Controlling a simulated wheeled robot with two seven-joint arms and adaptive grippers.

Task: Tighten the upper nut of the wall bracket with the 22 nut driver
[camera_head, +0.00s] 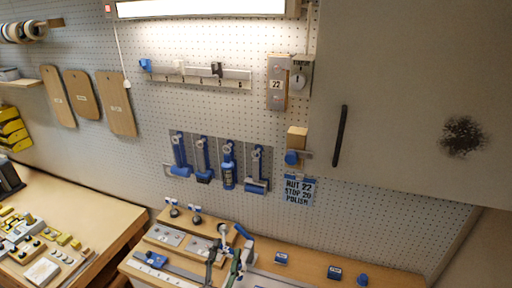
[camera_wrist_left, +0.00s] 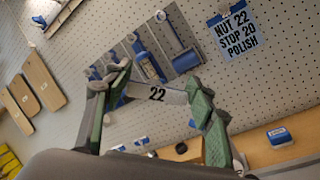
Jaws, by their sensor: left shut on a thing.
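My left gripper (camera_head: 231,264) is low in front of the bench, its green-padded fingers closed on a pale tool marked 22 (camera_wrist_left: 157,94), taken as the 22 nut driver. In the wrist view the left gripper (camera_wrist_left: 155,97) has one finger on either side of that tool; most of the tool's length is hidden. On the wall, a wooden plate with grey metal and a 22 label (camera_head: 276,83) is up at the right of the rail. Below it a wooden block with a blue knob (camera_head: 295,150) sticks out. I cannot tell which holds the upper nut. My right gripper is out of view.
A sign (camera_head: 299,190) reads NUT 22, STOP 20, POLISH. Blue tools hang on a grey panel (camera_head: 215,137). A large grey cabinet door (camera_head: 400,100) with a dark handle fills the right. Small blue items (camera_head: 334,272) stand on the bench. A dial box (camera_head: 299,78) is beside the plate.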

